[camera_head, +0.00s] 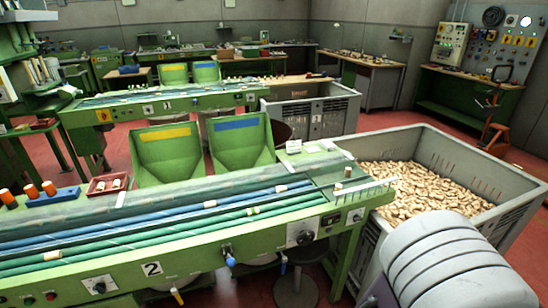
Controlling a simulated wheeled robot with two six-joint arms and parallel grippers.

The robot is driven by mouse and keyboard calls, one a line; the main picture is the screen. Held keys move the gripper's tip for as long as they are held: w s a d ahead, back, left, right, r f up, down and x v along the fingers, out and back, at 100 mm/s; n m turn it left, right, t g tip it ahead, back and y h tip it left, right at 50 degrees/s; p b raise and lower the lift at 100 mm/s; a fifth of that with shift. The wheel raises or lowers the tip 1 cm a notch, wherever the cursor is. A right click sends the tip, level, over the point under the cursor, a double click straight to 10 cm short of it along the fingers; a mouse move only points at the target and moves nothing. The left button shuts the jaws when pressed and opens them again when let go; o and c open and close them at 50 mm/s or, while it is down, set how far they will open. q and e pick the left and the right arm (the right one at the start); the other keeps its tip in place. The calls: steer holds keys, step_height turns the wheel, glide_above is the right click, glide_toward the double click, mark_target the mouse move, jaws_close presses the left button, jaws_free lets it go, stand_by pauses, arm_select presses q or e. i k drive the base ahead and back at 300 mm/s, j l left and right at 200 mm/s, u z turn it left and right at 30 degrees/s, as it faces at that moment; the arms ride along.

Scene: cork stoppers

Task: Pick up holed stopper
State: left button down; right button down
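Several small pale cork stoppers lie along the green sorting table (205,262) marked 2. A small red tray (91,193) at the table's left holds a few stoppers. A large grey crate (512,222) at the right is filled with loose stoppers (425,190). Neither of my grippers is in view.
A green bin with a yellow label (165,160) and a green bin with a blue label (240,150) stand behind the table. A blue block (55,197) with orange-topped pieces is at left. A round stool (297,285) stands below. A grey ribbed shape blocks the lower right.

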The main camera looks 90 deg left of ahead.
mark_target(101, 186)
steer(key=u, duration=3.05)
steer(key=k+u, duration=0.1)
steer(key=u, duration=1.1)
